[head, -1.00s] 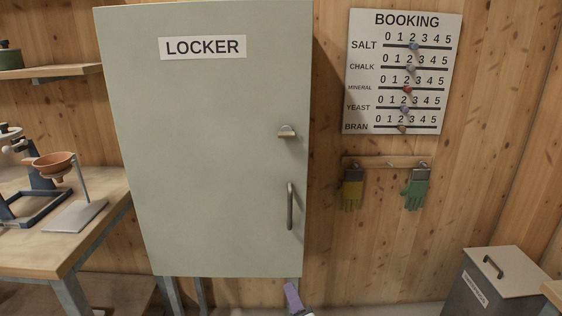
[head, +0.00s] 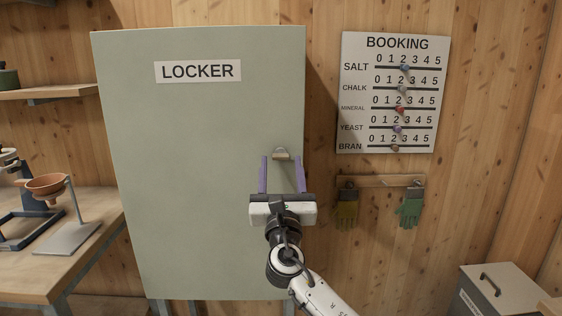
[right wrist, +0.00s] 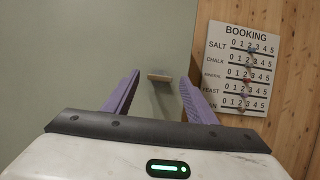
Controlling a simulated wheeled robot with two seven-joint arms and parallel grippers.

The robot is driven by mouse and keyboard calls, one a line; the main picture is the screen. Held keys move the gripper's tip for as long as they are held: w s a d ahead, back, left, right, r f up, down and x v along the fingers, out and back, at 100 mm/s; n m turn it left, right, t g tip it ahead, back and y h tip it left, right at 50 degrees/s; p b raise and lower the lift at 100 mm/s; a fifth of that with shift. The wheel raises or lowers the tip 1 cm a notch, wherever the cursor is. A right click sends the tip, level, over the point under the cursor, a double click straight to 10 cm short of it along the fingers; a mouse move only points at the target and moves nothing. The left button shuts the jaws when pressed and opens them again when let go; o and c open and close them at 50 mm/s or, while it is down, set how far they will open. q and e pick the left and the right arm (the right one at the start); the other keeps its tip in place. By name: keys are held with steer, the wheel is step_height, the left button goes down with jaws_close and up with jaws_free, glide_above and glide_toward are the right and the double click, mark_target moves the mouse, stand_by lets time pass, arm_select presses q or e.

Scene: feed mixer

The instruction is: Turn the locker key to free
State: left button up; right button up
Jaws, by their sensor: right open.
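The locker (head: 190,200) is a tall grey-green cabinet with a shut door and a LOCKER label. Its key (head: 281,154) is a small metal piece on the right side of the door, seen edge-on as a flat bar in the right wrist view (right wrist: 160,76). My right gripper (head: 283,172) is open in front of the door, its two purple fingers apart on either side of the key and below it. In the right wrist view the fingers (right wrist: 160,98) flank the key without touching it. The door handle is hidden behind my right gripper. My left gripper is not in view.
A BOOKING board (head: 390,92) with sliders hangs on the wooden wall at right, above gloves on a peg rail (head: 380,181). A bench (head: 60,265) with a funnel stand is at left. A grey bin (head: 500,290) stands at lower right.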

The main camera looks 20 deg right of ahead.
mark_target(281, 155)
steer(key=shift+x, duration=1.1)
steer(key=c, duration=1.1)
